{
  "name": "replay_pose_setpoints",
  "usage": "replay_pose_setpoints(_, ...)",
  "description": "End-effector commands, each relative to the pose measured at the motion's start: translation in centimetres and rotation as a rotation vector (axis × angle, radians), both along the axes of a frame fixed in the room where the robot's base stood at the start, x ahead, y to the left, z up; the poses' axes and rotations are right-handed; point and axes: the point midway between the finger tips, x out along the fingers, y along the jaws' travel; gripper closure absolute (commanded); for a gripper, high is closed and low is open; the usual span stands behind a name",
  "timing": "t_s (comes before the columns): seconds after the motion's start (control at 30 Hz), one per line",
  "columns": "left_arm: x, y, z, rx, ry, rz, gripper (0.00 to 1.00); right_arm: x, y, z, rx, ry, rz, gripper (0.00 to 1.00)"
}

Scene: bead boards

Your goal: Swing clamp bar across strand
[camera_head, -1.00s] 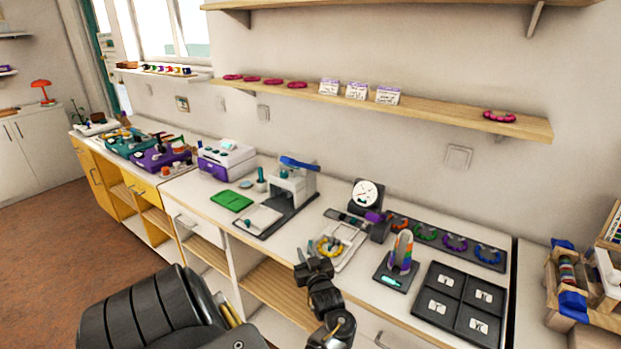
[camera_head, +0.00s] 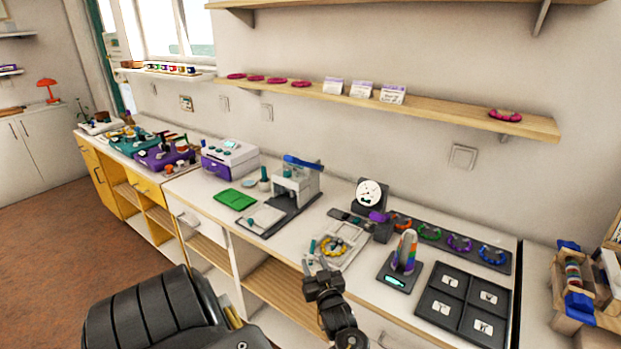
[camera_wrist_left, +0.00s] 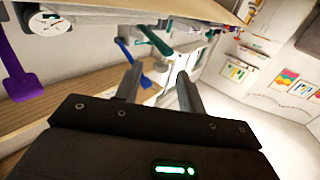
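A ring-shaped yellow strand (camera_head: 344,245) lies on a pale tray (camera_head: 352,262) on the bench, with a small teal post (camera_head: 312,246) at its left. Behind it are a round white dial (camera_head: 369,193) and a dark bar with a purple end (camera_head: 377,216); I cannot tell for sure whether this is the clamp bar. My left gripper (camera_head: 316,264) is at the bench's front edge, just in front of the tray. In the left wrist view its fingers (camera_wrist_left: 158,82) are apart with nothing between them. The purple part also shows there (camera_wrist_left: 17,72). My right gripper is not in view.
A rainbow-coloured cone (camera_head: 406,250) on a dark stand and a dark four-panel board (camera_head: 463,303) are right of the tray. Coloured rings lie on a dark strip (camera_head: 444,243) behind. A grey press with a blue handle (camera_head: 302,163) stands at the left.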

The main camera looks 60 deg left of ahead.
Motion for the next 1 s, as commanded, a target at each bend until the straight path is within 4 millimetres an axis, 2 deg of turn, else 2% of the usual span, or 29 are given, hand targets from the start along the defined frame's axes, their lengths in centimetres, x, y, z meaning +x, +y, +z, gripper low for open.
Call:
replay_pose_setpoints(0.1,-0.7,-2.2,-0.2,-0.003,-0.002,0.000,0.60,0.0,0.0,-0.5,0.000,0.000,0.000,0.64)
replay_pose_setpoints(0.3,-1.5,-4.5,-0.1,0.000,-0.001,0.001,0.60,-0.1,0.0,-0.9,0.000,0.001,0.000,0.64)
replay_pose_setpoints(0.67,-1.7,-5.1,0.0,0.001,0.000,0.001,0.60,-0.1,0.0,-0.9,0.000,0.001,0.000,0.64)
replay_pose_setpoints(0.87,-1.1,-5.4,-0.6,-0.048,0.003,-0.075,0.85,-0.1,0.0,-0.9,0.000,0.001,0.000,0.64)
replay_pose_setpoints(0.97,0.1,-6.7,-1.8,-0.152,0.027,-0.236,0.98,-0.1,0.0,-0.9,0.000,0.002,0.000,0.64)
replay_pose_setpoints(1.0,0.5,-7.8,-2.4,-0.205,0.052,-0.323,1.00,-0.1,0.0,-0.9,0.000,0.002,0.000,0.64)
